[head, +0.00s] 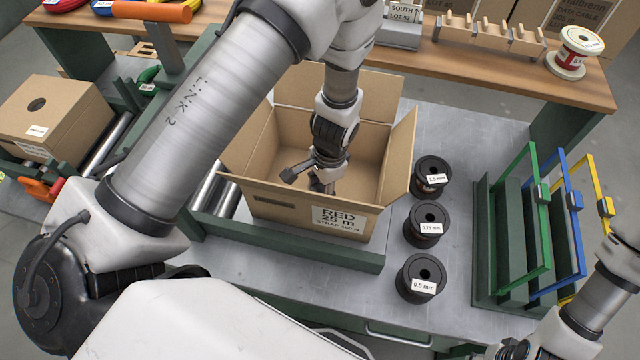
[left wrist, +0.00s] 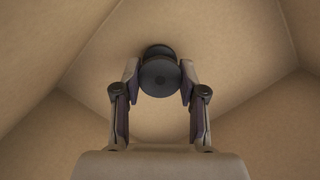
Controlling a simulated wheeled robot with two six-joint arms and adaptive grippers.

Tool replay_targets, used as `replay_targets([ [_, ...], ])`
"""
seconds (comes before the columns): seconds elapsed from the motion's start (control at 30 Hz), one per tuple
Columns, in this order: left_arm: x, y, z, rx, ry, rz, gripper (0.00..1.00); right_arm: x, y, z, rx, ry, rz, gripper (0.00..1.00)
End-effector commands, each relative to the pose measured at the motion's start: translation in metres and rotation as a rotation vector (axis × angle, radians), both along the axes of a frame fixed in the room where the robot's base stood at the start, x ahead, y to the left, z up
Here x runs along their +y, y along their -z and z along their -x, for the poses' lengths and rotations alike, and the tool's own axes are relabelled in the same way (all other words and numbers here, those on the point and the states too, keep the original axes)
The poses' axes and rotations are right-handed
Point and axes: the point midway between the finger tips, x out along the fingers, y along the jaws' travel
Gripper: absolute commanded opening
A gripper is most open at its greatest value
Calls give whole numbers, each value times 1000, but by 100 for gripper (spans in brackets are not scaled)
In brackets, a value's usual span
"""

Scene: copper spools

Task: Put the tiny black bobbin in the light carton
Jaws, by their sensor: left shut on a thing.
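The light carton (head: 262,212) is an open cardboard box with its flaps up and a label reading RED 25 m. My left gripper (head: 325,182) reaches down inside it. In the left wrist view the left gripper (left wrist: 158,92) is shut on a small black bobbin (left wrist: 160,76), one finger on each side. Plain cardboard walls surround it there. Whether the bobbin touches the carton floor cannot be told. In the head view the bobbin is hidden by the gripper. My right gripper (head: 520,350) is partly in view at the bottom right, away from the carton.
Three black spools stand right of the carton, labelled 1.5 mm (head: 432,175), 0.75 mm (head: 427,224) and 0.5 mm (head: 420,278). A green rack (head: 487,240) with coloured frames stands further right. A closed box (head: 70,120) sits at left. A wooden shelf (head: 480,65) runs behind.

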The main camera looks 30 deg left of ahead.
Motion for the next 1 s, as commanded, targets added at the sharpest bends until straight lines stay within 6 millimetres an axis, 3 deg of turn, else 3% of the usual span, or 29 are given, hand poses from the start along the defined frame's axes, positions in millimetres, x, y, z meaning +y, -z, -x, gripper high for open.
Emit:
replay_targets([
  [0.03, 0, 3, 0, 0, 0, 1, 7, 0, 2, 0, 0, 0, 0, 40],
  [0.07, 0, 3, 0, 0, 0, 1, 45, 0, 2, 0, 0, 0, 0, 40],
  [0.1, 0, 2, 0, 0, -1, 1, 59, 0, 1, 0, 0, 0, 0, 40],
  [0.13, 0, 2, 0, 0, -1, 1, 66, 0, 1, 0, 0, 0, 0, 40],
  [0.43, 0, 1, 0, 0, 0, 1, 66, 0, 0, 0, 0, -1, 0, 40],
  [0.57, -1, -9, -2, -1, 0, 0, 66, 0, 1, 0, 0, -1, 0, 40],
  [1.0, -10, -108, -15, -4, 0, 0, 66, 0, 24, 0, 0, -1, 0, 40],
])
